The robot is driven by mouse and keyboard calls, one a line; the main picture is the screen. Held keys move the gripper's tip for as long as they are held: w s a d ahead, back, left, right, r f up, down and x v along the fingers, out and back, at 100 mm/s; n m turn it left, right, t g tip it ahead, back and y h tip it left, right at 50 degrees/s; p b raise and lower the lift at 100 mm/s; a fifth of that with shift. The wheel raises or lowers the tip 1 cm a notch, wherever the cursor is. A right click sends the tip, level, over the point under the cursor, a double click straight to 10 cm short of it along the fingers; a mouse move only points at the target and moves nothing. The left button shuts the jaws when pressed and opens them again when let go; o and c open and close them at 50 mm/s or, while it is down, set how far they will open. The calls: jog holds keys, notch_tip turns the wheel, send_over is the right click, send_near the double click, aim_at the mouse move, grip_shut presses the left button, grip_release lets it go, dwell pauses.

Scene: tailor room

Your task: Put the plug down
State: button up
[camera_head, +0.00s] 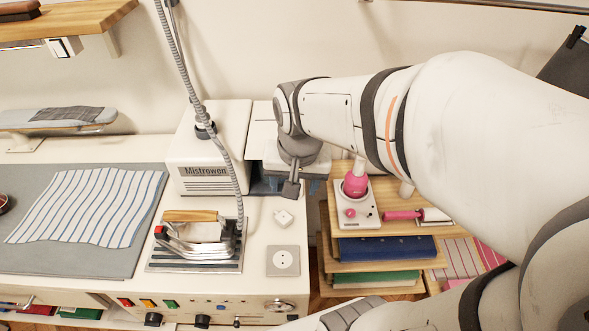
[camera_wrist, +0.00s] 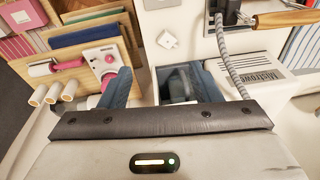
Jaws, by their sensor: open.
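A small white plug (camera_head: 284,217) lies on the white worktop, just behind a square grey wall-type socket plate (camera_head: 283,261) and apart from it. The plug also shows in the wrist view (camera_wrist: 167,40), beyond my fingertips, with nothing around it. My gripper (camera_head: 289,186) is behind the plug, beside the white steam unit. In the wrist view its two blue-grey fingers (camera_wrist: 163,86) stand wide apart with nothing held between them. The gripper and plug do not touch.
An iron (camera_head: 197,232) rests on its plate left of the plug, with a grey hose rising from it. The Mistrowen unit (camera_head: 205,165) stands behind. A wooden shelf (camera_head: 420,195) with a pink-knobbed device is at the right. Worktop around the plug is clear.

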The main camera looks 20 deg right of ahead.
jog(key=s+n, duration=0.1)
jog(key=s+r+n, duration=0.1)
jog(key=s, duration=0.1)
jog(key=s+r+n+t, duration=0.1)
jog(key=s+n, duration=0.1)
jog(key=shift+s+d+r, duration=0.15)
jog(key=shift+d, duration=0.2)
